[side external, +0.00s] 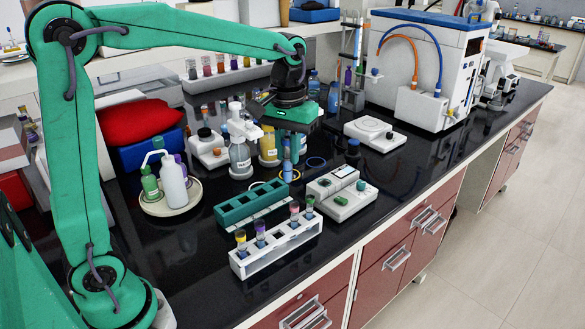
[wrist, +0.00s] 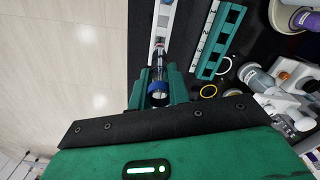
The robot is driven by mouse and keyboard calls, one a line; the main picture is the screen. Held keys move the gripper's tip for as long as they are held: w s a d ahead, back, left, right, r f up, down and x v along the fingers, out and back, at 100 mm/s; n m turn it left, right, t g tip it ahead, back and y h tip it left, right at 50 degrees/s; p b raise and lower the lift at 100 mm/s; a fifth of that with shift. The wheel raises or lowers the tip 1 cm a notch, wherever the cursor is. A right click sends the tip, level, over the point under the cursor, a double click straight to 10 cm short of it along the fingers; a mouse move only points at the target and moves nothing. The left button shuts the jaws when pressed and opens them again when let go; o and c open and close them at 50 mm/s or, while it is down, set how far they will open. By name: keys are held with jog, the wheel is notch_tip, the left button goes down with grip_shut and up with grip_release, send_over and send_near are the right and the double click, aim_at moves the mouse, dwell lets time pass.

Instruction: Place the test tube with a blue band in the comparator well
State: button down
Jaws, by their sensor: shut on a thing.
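My gripper (side external: 290,138) is shut on the test tube with the blue band, holding it above the black bench. The tube (side external: 287,168) hangs below the jaws in the side view. In the wrist view the clear tube and its blue band (wrist: 157,87) lie between the fingers of my gripper (wrist: 158,80). A grey-white instrument with a small display (side external: 341,195) stands to the right of and nearer than the tube; it looks like the comparator.
A white rack (side external: 275,250) with several banded tubes stands at the front edge. A teal rack (side external: 230,217) lies behind it and shows in the wrist view (wrist: 208,62). A round tray of bottles (side external: 168,208) stands left. A white balance-like device (side external: 375,133) is behind right.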

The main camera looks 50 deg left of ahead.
jog(key=shift+w+d, duration=1.75)
jog(key=shift+w, duration=5.5)
jog(key=shift+f, duration=2.8)
jog(key=shift+a, duration=0.1)
jog(key=w+a+f, duration=0.4)
jog(key=a+f, duration=0.3)
jog(key=a, duration=0.3)
jog(key=shift+w+a, duration=0.25)
jog(key=shift+w, duration=0.15)
jog(key=shift+f, duration=2)
jog(key=shift+f, duration=0.1)
